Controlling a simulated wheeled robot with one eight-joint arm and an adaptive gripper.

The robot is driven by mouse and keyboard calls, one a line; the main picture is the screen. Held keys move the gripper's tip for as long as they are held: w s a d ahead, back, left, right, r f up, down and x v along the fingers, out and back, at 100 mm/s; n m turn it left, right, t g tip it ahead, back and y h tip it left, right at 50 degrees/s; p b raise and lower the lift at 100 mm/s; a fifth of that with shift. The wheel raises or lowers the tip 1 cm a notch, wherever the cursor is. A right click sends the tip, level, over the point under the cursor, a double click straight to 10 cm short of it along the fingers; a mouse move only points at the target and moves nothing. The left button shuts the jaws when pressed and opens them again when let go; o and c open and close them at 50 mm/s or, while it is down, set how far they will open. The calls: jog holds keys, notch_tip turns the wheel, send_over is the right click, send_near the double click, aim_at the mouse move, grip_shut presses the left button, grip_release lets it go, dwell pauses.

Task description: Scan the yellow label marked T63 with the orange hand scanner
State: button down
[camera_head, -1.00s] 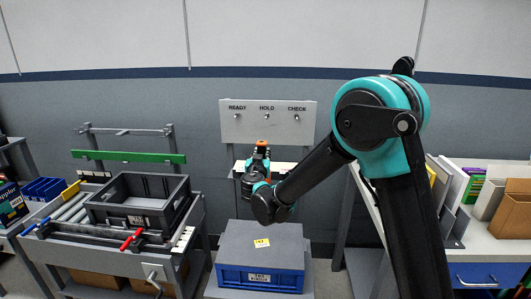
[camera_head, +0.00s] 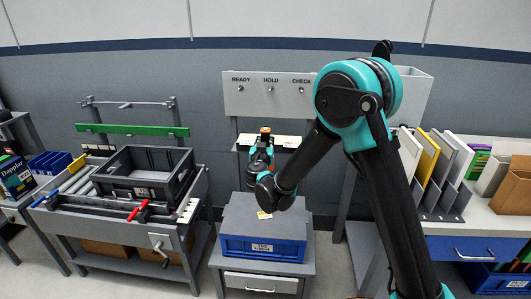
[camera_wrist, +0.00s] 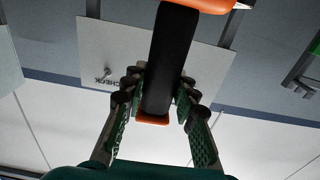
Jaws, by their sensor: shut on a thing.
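The orange and black hand scanner (camera_wrist: 172,55) is between the fingers of my gripper (camera_wrist: 160,88), which is shut on its black handle. In the head view its small orange top (camera_head: 265,130) sticks up above my gripper (camera_head: 262,148), in front of the wall stand. A small yellow label (camera_head: 264,215) lies on the grey lid of the blue box (camera_head: 263,248). My forearm end is just above the label in the picture and partly covers it; its print cannot be read now. My gripper is higher than the label and apart from it.
The blue box stands on a grey drawer stand (camera_head: 262,283). A roller bench with a dark crate (camera_head: 145,187) is on the left. A board marked READY, HOLD, CHECK (camera_head: 268,95) is behind. A table with upright folders (camera_head: 440,165) is on the right.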

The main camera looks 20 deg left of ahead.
aim_at(266, 129)
notch_tip(266, 129, up, 8)
jog(key=shift+f, duration=0.2)
dwell(0.3)
